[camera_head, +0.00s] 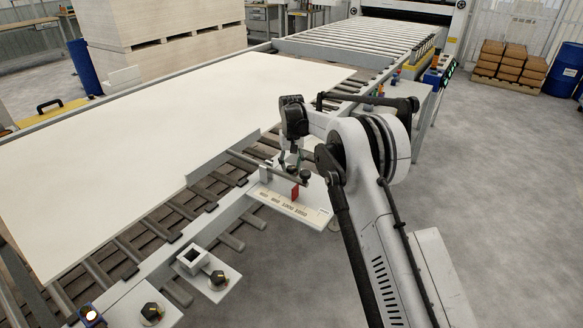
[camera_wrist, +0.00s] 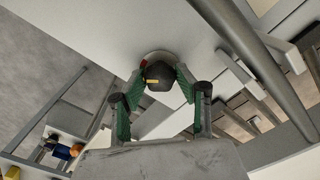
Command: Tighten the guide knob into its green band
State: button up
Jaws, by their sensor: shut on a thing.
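The guide knob (camera_wrist: 160,76) is a dark round knob with a yellow mark on its top, in the upper middle of the wrist view. My gripper (camera_wrist: 159,78) has its two green-padded fingers closed on either side of it. A pale round dial (camera_wrist: 155,55) shows behind the knob, with a red segment at its upper left. I cannot make out the green band; it is hidden or blends with the green pads. In the head view my gripper (camera_head: 287,166) reaches down at the conveyor's near edge, and the arm partly covers the spot.
A large pale board (camera_head: 170,130) lies on the roller conveyor (camera_head: 180,210). A white plate with a scale (camera_head: 290,206) and a red pointer (camera_head: 295,193) sits beside my gripper. Other black knobs (camera_head: 218,278) (camera_head: 152,311) are on brackets at the near edge.

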aim_at(291, 167)
jog(key=o, duration=1.1)
jog(key=shift+o, duration=0.2)
jog(key=shift+r, duration=0.1)
notch_tip(291, 167, up, 12)
jog(key=s+d+r+m+t, duration=0.1)
jog(key=s+d+r, duration=0.3)
jog(key=r, duration=0.3)
jog(key=s+d+r+t, duration=0.1)
jog(key=s+d+r, duration=0.4)
jog(key=r, duration=0.2)
jog(key=s+d+r+t, duration=0.1)
jog(key=s+d+r, duration=0.25)
jog(key=s, duration=0.35)
jog(key=s+d+r+t, duration=0.1)
jog(key=s+d+r, duration=0.25)
jog(key=s, duration=0.35)
jog(key=s+d+f+m+t, duration=0.1)
jog(key=s+d+f, duration=0.2)
jog(key=s, duration=0.6)
jog(key=s+d+f+t, duration=0.1)
jog(key=s+d+f, duration=0.2)
jog(key=s, duration=0.7)
jog(key=s+d+f+m+t, duration=0.1)
jog(key=s+d+f, duration=0.2)
jog(key=s, duration=0.7)
jog(key=shift+d+f+m, duration=0.3)
jog(key=shift+f, duration=0.55)
